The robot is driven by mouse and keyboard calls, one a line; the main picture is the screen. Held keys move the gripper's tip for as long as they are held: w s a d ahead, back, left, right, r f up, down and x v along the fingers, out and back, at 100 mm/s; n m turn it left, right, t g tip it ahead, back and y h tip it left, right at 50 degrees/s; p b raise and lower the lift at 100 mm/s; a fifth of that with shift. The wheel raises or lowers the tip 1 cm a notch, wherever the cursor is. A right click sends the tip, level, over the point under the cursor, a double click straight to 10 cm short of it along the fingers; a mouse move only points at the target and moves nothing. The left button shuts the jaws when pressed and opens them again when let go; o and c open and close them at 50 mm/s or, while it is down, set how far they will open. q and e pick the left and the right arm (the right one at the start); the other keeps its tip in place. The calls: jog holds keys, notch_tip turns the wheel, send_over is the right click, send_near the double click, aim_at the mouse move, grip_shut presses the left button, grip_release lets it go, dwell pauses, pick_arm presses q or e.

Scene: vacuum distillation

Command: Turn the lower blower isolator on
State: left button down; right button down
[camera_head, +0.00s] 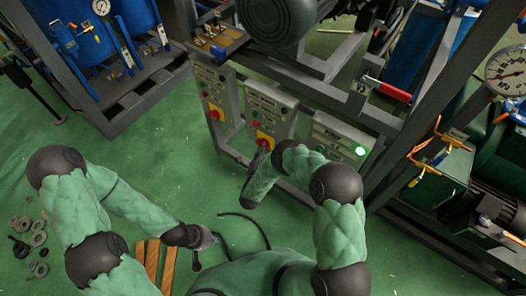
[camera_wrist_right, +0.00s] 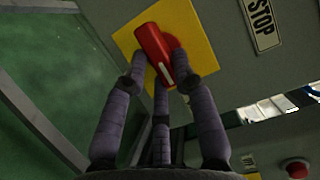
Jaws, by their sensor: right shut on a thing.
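A red isolator handle (camera_wrist_right: 152,52) with a white mark sits on a yellow plate (camera_wrist_right: 186,22) on a grey panel. In the wrist view it sits tilted on the plate. My right gripper (camera_wrist_right: 160,78) has its fingers closed around the handle, covering its lower end. In the head view the right gripper (camera_head: 262,148) is at the yellow plate low on the middle grey panel (camera_head: 268,103).
A third panel (camera_head: 338,134) to the right has a lit green lamp (camera_head: 360,150). A STOP label (camera_wrist_right: 262,22) and a red button (camera_wrist_right: 296,168) are close to the right gripper. Grey frame posts surround the panels. Washers (camera_head: 38,238) lie on the green floor at left.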

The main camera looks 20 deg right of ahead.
dwell(0.4)
jog(key=c, duration=1)
grip_release()
jog(key=v, duration=1.2)
jog(key=shift+w+f, duration=0.1)
